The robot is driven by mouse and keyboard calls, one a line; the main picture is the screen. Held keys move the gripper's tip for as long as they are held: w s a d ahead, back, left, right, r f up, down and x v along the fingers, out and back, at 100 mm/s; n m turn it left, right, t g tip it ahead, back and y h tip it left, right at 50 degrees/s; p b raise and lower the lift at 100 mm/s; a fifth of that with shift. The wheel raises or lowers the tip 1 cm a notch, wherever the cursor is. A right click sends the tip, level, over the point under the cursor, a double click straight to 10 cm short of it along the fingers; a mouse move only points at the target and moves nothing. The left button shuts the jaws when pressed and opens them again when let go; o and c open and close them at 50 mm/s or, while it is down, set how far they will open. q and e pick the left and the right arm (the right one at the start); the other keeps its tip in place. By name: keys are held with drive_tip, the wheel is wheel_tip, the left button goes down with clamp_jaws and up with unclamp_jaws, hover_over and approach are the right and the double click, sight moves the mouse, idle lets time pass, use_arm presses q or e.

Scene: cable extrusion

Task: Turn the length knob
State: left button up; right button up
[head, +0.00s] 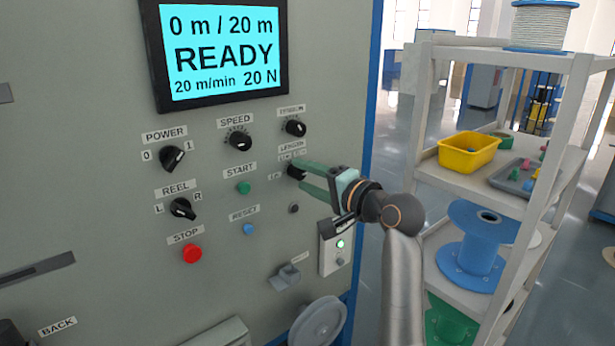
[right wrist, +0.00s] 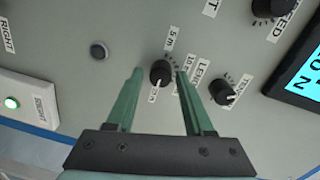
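The length knob (head: 295,171) is a small black round knob on the grey panel, below the LENGTH label. It also shows in the right wrist view (right wrist: 160,72), with its white mark pointing down there and labels such as 5 m and 10 m around it. My right gripper (head: 303,174) reaches the panel from the right with its green fingers at the knob. My left gripper is not in view.
The screen (head: 221,52) reads 0 m / 20 m, READY, 20 m/min, 20 N. The tension knob (head: 295,128), speed knob (head: 240,140) and green start button (head: 243,188) are close by. A shelf (head: 470,185) with a yellow bin (head: 468,154) and blue spool (head: 472,245) stands right.

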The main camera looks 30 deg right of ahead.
drive_tip(key=shift+o, duration=0.8)
drive_tip(key=s+d+b, duration=0.1)
drive_tip(key=s, duration=1.1)
drive_tip(key=shift+s+d+r+b, duration=0.25)
drive_tip(key=shift+r+b, duration=0.1)
drive_tip(key=shift+r, duration=0.1)
